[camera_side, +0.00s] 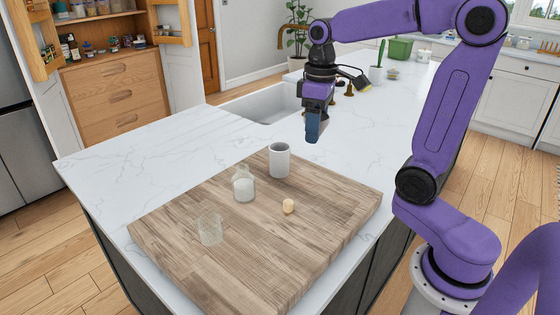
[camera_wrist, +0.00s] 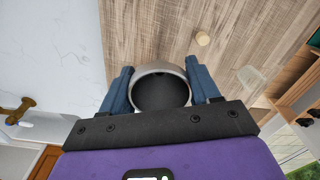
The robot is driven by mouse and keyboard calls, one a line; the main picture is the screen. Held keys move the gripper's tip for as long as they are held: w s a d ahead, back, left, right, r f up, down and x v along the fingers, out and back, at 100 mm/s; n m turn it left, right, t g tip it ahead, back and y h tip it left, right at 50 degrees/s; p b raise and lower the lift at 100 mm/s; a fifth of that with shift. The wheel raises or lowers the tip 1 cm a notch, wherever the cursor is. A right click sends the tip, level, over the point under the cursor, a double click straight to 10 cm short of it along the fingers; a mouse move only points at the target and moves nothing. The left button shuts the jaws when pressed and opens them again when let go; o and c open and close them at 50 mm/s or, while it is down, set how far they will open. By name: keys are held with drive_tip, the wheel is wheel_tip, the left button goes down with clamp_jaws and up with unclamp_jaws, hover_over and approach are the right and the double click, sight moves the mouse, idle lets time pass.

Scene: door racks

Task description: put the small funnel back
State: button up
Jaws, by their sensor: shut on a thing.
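My gripper (camera_side: 313,138) points down above the back corner of the wooden board, beside and above the white cup as the side view shows it. In the wrist view, my blue fingers (camera_wrist: 159,92) are on both sides of a pale, round-rimmed thing with a dark hollow, which I take to be the small funnel (camera_wrist: 160,91). It touches or nearly touches both fingers. In the side view it is hidden behind the near finger, and its spout does not show. An open wooden cabinet (camera_side: 118,92) with door racks (camera_side: 172,39) stands at the back left.
The wooden board (camera_side: 330,205) holds a white cup (camera_side: 279,162), a glass bottle (camera_side: 244,186), a clear glass (camera_side: 210,230) and a cork-like piece (camera_side: 288,206). A sink (camera_side: 262,103) and taps lie behind. The left part of the marble counter (camera_side: 120,160) is clear.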

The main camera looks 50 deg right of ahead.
drive_tip(key=shift+s+d+r, duration=0.2)
drive_tip(key=shift+s+r, duration=0.4)
drive_tip(key=shift+r, duration=0.15)
drive_tip(key=w+d+f, duration=0.1)
drive_tip(key=w+f, duration=0.3)
drive_tip(key=w, duration=0.5)
hover_over(282, 147)
drive_tip(key=s+a, duration=0.1)
drive_tip(key=a, duration=0.1)
wheel_tip(282, 147, down, 5)
drive_tip(key=shift+s+a+f+n, duration=0.1)
drive_tip(key=shift+s+f+n, duration=0.05)
drive_tip(key=shift+f, duration=0.85)
drive_tip(key=shift+s+f+n, duration=0.15)
drive_tip(key=shift+f, duration=1.4)
drive_tip(key=o, duration=1)
drive_tip(key=shift+o, duration=0.3)
drive_tip(key=shift+w+f, duration=0.15)
drive_tip(key=shift+w, duration=0.15)
drive_tip(key=shift+s, duration=0.1)
